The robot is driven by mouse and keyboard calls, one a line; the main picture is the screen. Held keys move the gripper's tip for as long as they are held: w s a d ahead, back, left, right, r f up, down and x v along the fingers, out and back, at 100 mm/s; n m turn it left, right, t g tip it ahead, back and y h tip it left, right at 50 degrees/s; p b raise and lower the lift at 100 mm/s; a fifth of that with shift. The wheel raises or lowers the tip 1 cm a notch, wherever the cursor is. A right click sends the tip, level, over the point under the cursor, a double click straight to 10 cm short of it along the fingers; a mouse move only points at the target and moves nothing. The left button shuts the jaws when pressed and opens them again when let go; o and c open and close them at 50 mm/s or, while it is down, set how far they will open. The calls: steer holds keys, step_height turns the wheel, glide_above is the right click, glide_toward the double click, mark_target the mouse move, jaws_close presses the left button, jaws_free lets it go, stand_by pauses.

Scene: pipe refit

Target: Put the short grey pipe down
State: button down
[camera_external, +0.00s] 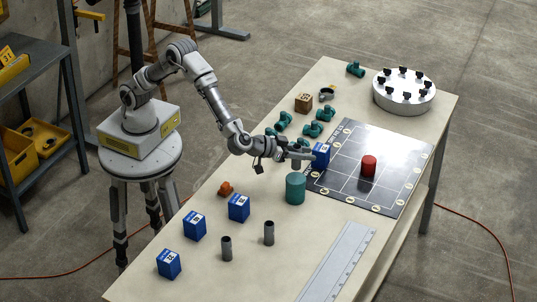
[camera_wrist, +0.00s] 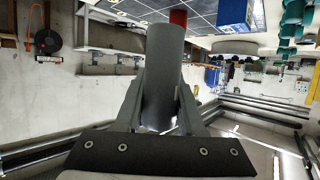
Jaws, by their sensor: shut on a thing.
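My gripper (camera_external: 300,153) is over the table, just left of a blue box at the left edge of the dark gridded mat. In the wrist view my gripper (camera_wrist: 160,108) is shut on a grey pipe (camera_wrist: 164,62), with a finger on each side of it. The pipe's far end points toward the red cylinder. In the external view the held pipe is too small to make out clearly against the fingers, and I cannot tell whether it touches anything. Two other dark grey pipes, a left one (camera_external: 226,248) and a right one (camera_external: 269,233), stand upright at the table's near part.
The gridded mat (camera_external: 340,190) carries a red cylinder (camera_external: 369,166) and the blue box (camera_external: 320,156). A teal cylinder (camera_external: 295,189) stands close in front of my gripper. Teal fittings (camera_external: 312,130) lie behind it. More blue boxes (camera_external: 239,208) and a metal ruler (camera_external: 337,262) are nearer.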

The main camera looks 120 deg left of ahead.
steer(key=shift+f+b, duration=0.6)
steer(key=shift+f, duration=1.35)
steer(key=shift+f, duration=0.1)
steer(key=c, duration=0.5)
jaws_free()
steer(key=shift+f, duration=0.1)
